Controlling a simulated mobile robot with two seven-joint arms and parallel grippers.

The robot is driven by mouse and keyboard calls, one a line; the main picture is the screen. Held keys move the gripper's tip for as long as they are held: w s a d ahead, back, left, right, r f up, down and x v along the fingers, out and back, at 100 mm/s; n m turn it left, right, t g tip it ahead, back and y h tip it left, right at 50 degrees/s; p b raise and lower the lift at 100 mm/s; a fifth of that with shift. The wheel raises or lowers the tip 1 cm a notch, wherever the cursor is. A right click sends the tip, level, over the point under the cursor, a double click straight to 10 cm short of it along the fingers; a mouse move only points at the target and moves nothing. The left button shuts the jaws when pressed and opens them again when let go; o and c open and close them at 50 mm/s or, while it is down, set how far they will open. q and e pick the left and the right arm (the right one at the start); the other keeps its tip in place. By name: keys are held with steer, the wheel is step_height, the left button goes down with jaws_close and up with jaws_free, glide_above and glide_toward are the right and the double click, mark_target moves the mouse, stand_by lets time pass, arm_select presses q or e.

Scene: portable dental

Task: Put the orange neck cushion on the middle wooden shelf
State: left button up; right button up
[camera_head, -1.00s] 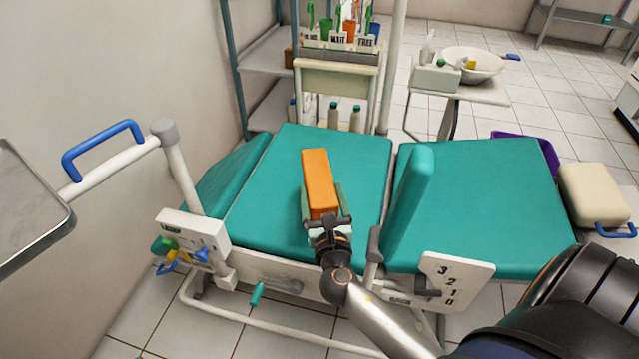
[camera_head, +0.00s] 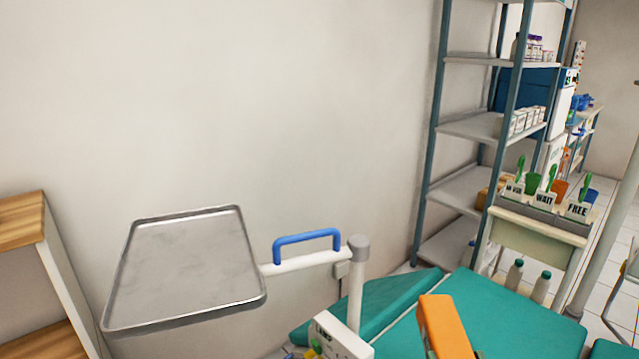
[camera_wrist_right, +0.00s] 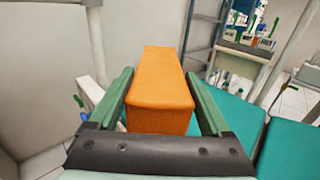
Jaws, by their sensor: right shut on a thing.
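The orange neck cushion (camera_head: 445,325) is a long block at the bottom edge of the head view, over the teal dental chair. In the right wrist view the cushion (camera_wrist_right: 160,90) lies between the two green fingers of my right gripper (camera_wrist_right: 160,100), which is shut on it. A wooden shelf unit (camera_head: 60,265) stands at the left edge of the head view. Its top board (camera_head: 20,220) and a lower board (camera_head: 45,343) show, both bare where visible. The rest of the unit is out of frame. My left gripper is not in view.
A metal tray (camera_head: 185,265) juts out between the shelf unit and the chair (camera_head: 520,310), with a blue handle (camera_head: 306,240) and a post (camera_head: 356,285) beside it. A stocked metal rack (camera_head: 430,170) and a cart (camera_head: 540,225) stand at right.

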steer(key=shift+s+a+r+n+y, duration=0.25)
steer(key=shift+s+a+r+y, duration=0.1)
steer(key=shift+a+y, duration=0.1)
steer(key=shift+s+a+r+n+y, duration=0.25)
steer(key=shift+s+a+y, duration=0.1)
steer(key=shift+a, duration=0.1)
arm_select(q)
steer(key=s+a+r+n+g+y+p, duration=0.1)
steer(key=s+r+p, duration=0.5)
steer(key=p, duration=1.4)
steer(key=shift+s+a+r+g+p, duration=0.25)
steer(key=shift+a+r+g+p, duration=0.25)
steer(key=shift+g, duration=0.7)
arm_select(e)
step_height(320, 180, up, 20)
steer(key=shift+w+r, duration=0.2)
steer(key=shift+r, duration=0.05)
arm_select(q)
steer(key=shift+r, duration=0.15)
arm_select(e)
steer(key=shift+d, duration=0.1)
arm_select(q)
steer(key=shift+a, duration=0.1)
